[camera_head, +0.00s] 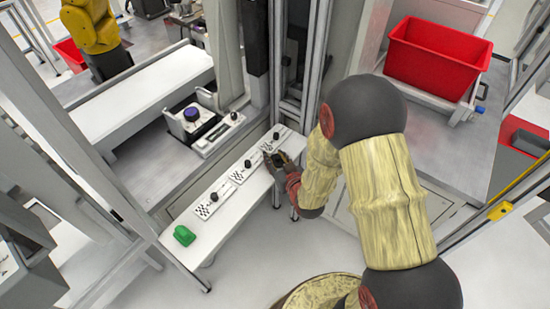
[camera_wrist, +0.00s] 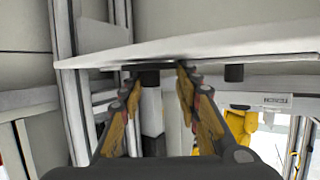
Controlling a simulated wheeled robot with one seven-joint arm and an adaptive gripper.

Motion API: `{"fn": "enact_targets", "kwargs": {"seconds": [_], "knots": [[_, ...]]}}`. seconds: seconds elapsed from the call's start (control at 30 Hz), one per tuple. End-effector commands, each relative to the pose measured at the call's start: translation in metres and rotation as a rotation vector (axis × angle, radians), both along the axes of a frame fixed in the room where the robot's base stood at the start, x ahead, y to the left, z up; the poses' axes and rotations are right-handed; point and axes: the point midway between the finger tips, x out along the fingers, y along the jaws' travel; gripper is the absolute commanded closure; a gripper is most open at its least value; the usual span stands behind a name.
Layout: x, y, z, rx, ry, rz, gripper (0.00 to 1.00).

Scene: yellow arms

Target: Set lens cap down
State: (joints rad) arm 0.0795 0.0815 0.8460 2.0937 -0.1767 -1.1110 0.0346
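My gripper (camera_head: 277,160) is above the far right part of a narrow white bench (camera_head: 224,229), close to the white plates. In the wrist view my gripper (camera_wrist: 156,72) has its two fingers apart. A thin dark flat piece, which looks like the lens cap (camera_wrist: 154,67), spans between the fingertips, seen edge-on. It lies very near the white surface in that view; I cannot tell whether it touches. In the head view the fingers and arm mostly hide it.
White plates with checkered patches and black knobs lie along the bench (camera_head: 214,199) (camera_head: 243,170) (camera_head: 274,139). A green object (camera_head: 184,235) sits at the near end. A tray (camera_head: 205,128) stands behind. A red crate (camera_head: 437,57) is at right. Upright posts flank the bench's far end.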

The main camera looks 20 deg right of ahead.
Motion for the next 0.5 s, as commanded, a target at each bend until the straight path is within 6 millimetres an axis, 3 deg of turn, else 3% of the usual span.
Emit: {"fn": "enact_targets", "kwargs": {"seconds": [0.23, 0.5], "knots": [[-0.0022, 0.0004, -0.0039, 0.0, 0.009, 0.001, 0.51], [-0.0028, 0.0005, -0.0045, -0.001, 0.011, 0.001, 0.51]]}}
